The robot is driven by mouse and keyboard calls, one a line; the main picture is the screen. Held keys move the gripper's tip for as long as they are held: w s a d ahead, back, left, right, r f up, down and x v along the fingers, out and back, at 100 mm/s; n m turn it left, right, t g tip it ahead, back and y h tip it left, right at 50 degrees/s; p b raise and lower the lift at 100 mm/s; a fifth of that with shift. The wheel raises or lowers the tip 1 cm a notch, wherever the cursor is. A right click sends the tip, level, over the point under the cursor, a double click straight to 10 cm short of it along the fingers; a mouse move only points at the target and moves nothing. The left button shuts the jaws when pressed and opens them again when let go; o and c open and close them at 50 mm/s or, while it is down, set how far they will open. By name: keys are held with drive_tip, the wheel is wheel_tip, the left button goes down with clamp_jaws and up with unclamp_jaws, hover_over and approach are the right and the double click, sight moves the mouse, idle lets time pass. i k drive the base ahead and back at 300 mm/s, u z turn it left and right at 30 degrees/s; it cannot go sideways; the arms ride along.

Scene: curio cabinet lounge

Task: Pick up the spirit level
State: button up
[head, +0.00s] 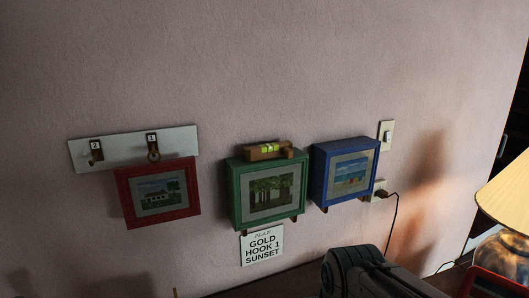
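The spirit level (264,151) is a small brown bar with a bright yellow-green vial. It lies on top of the green box frame (237,190), which holds a picture of trees. A small brown block shows at the level's right end; I cannot tell whether it is part of it. My gripper is not in view. A dark rounded part of my arm shows at the bottom, below and to the right of the green frame, apart from the level.
A blue box frame (318,175) stands close right of the green one. A red frame (126,200) is at left, below a white hook board (115,142). A sign (262,245), a switch (386,134), a plugged cord (397,215) and a lit lamp (505,195) are nearby. The wall above is clear.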

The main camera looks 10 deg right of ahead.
sight(269, 150)
drive_tip(key=u, duration=1.05)
drive_tip(key=k, duration=0.7)
drive_tip(key=z, duration=0.45)
drive_tip(key=i, duration=1)
